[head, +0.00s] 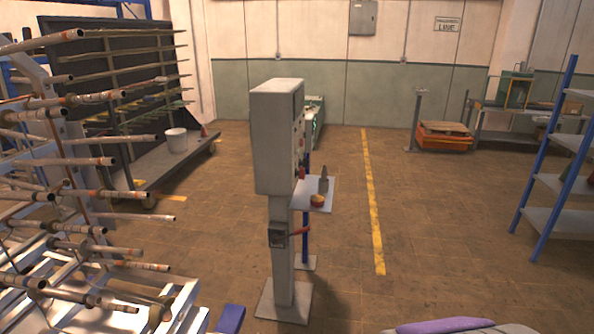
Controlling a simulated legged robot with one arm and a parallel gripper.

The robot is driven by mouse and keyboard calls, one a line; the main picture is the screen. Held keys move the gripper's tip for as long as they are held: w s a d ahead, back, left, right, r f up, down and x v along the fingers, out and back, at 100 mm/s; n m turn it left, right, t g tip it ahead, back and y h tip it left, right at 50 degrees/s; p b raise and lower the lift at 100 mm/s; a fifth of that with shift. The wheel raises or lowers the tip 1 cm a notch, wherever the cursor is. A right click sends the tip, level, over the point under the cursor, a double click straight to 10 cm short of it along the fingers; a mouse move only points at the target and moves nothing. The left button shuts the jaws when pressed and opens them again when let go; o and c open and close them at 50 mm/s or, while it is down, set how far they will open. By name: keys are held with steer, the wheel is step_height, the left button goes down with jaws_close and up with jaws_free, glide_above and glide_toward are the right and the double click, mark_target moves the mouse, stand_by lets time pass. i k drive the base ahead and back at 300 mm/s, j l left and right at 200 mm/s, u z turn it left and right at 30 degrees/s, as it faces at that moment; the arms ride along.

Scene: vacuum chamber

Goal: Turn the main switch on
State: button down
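A grey control cabinet (274,140) stands upright on a post in the middle of the head view. Its front panel faces right and is seen at a steep slant, with small red controls (300,140) on it. A dark box (278,236) with a red lever (298,231) is mounted on the post below the cabinet. The lever sticks out to the right. I cannot tell which of these is the main switch or what position it is in.
A small shelf (322,203) with a bottle (323,180) juts right from the cabinet. A rack of pipes (60,200) fills the left. A blue-posted shelf unit (545,215) stands at right. The floor (440,240) right of the cabinet is clear, with a yellow line (371,200).

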mark_target(302, 173)
steer(key=i+z, duration=0.1)
steer(key=i, duration=0.5)
steer(key=i+z, duration=0.1)
steer(key=i, duration=0.5)
steer(key=i+j+z, duration=0.15)
steer(key=i, duration=0.4)
steer(key=i+j+z, duration=0.1)
steer(key=i, duration=0.5)
